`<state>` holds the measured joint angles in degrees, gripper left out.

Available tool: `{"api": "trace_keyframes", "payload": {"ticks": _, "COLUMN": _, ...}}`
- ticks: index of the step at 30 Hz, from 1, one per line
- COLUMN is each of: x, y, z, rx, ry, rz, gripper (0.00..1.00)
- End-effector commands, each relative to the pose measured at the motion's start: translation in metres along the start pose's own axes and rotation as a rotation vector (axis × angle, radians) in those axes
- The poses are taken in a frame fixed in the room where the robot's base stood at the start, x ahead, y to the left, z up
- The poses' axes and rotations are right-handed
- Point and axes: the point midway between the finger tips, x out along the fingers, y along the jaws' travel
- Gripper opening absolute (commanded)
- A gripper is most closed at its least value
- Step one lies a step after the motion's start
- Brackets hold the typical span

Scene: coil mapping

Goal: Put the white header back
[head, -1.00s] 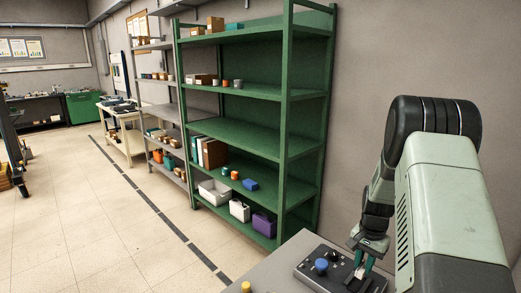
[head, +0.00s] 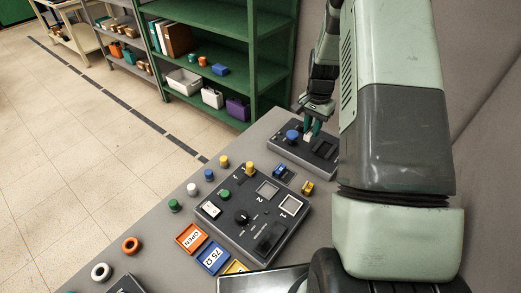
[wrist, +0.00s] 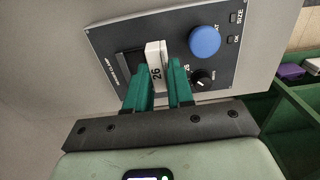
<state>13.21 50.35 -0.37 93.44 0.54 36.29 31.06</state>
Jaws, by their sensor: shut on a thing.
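The white header (wrist: 155,62), a narrow block marked 26, stands between the green fingers of my gripper (wrist: 160,88) in the wrist view. My gripper is shut on it. In the head view my gripper (head: 312,132) is at the small dark panel (head: 290,149) at the back of the bench, and a bit of the white header (head: 307,136) shows at the fingertips. The panel in the wrist view (wrist: 107,40) has a blue knob (wrist: 204,41), a black knob (wrist: 203,79) and a dark recess (wrist: 130,64) beside the header. I cannot tell whether the header touches the panel.
A larger dark panel (head: 222,225) lies nearer on the grey bench (head: 150,222). A green shelf (head: 225,88) stands behind the bench.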

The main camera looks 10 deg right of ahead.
Motion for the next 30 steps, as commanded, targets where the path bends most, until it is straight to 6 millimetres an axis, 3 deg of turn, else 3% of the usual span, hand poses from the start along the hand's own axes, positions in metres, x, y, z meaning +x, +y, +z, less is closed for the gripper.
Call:
{"api": "trace_keyframes", "payload": {"ticks": 1, "x": -0.001, "y": -0.02, "z": 0.016, "rx": -0.012, "ry": 0.001, "rz": -0.001, "gripper": 0.0}}
{"api": "trace_keyframes", "payload": {"ticks": 6, "x": -0.004, "y": -0.068, "z": 0.066, "rx": -0.009, "ry": 0.001, "rz": 0.001, "gripper": 0.0}}
{"api": "trace_keyframes", "payload": {"ticks": 12, "x": -0.005, "y": -0.098, "z": 0.105, "rx": -0.002, "ry": 0.002, "rz": 0.0, "gripper": 0.0}}
{"api": "trace_keyframes", "payload": {"ticks": 14, "x": -0.001, "y": -0.102, "z": 0.111, "rx": -0.001, "ry": 0.001, "rz": 0.001, "gripper": 0.0}}
{"api": "trace_keyframes", "payload": {"ticks": 22, "x": 0.046, "y": -0.103, "z": 0.113, "rx": 0.002, "ry": -0.001, "rz": 0.002, "gripper": 0.0}}
{"api": "trace_keyframes", "payload": {"ticks": 30, "x": 0.07, "y": -0.103, "z": 0.113, "rx": 0.001, "ry": 0.0, "rz": 0.001, "gripper": 0.0}}
